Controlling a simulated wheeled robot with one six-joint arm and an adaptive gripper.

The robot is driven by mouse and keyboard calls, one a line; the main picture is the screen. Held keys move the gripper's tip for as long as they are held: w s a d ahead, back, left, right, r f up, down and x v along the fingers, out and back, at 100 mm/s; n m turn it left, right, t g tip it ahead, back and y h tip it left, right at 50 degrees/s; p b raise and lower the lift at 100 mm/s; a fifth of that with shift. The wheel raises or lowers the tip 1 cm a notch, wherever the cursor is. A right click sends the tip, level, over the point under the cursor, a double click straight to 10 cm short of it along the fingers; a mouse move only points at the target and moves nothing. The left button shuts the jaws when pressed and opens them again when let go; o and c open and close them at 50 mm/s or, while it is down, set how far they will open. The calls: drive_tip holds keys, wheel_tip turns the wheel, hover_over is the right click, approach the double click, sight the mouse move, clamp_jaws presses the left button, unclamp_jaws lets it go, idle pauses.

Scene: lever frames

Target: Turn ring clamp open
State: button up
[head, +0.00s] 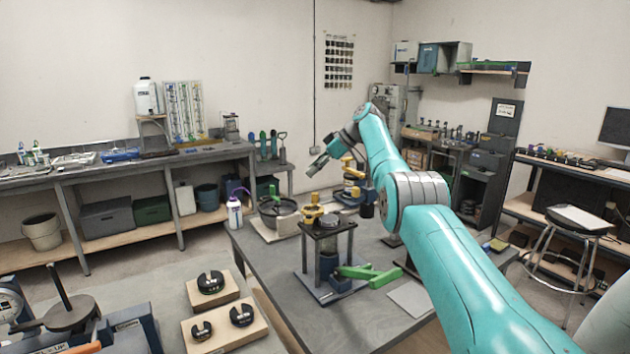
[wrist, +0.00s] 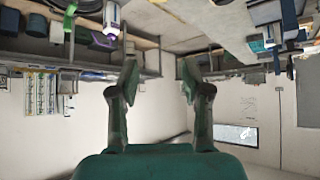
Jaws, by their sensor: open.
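My gripper (head: 320,163) is raised above the far part of the grey table, toward the back wall. In the wrist view its two fingers (wrist: 159,82) stand apart with nothing between them. I cannot tell for sure which thing is the ring clamp. A round dark ring-shaped device (head: 279,207) sits on a pale base at the table's far left, below and left of my gripper. A yellow-topped frame (head: 327,232) stands nearer, with a green lever (head: 368,274) low beside it. Another yellow-topped device (head: 353,173) is behind, partly hidden by my arm.
A white bottle (head: 235,214) stands at the table's left edge. Dark slotted rings (head: 210,283) lie on wooden blocks at the front left. A stool (head: 578,221) stands at right. My arm hides part of the table; its front is mostly clear.

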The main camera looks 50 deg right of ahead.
sight(312, 207)
drive_tip(key=shift+r, duration=0.55)
drive_tip(key=shift+c, duration=0.3)
drive_tip(key=shift+s+d+m, duration=0.15)
drive_tip(key=shift+m, duration=0.15)
drive_tip(key=c, duration=0.8)
drive_tip(key=s+d+m+h, duration=0.1)
drive_tip(key=m, duration=0.1)
drive_tip(key=s+m+h, duration=0.1)
drive_tip(key=s+m, duration=0.1)
drive_tip(key=m, duration=0.1)
drive_tip(key=s+d+f+m, duration=0.1)
drive_tip(key=s+m, duration=0.1)
drive_tip(key=m, duration=0.1)
drive_tip(key=shift+s+d+g+h, duration=0.1)
drive_tip(key=shift+d+g+h, duration=0.2)
drive_tip(key=shift+h, duration=0.1)
clamp_jaws()
drive_tip(key=s+a+m+h, duration=0.1)
drive_tip(key=s+m+h, duration=0.2)
drive_tip(key=s+m, duration=0.45)
drive_tip(key=shift+m, duration=0.35)
drive_tip(key=x, duration=1)
drive_tip(key=shift+a+f, duration=0.1)
drive_tip(key=shift+f, duration=0.1)
drive_tip(key=w, duration=0.1)
drive_tip(key=w+a, duration=0.1)
drive_tip(key=shift+w+a, duration=0.2)
drive_tip(key=shift+w, duration=0.2)
drive_tip(key=shift+w+a, duration=0.2)
drive_tip(key=shift+w, duration=0.2)
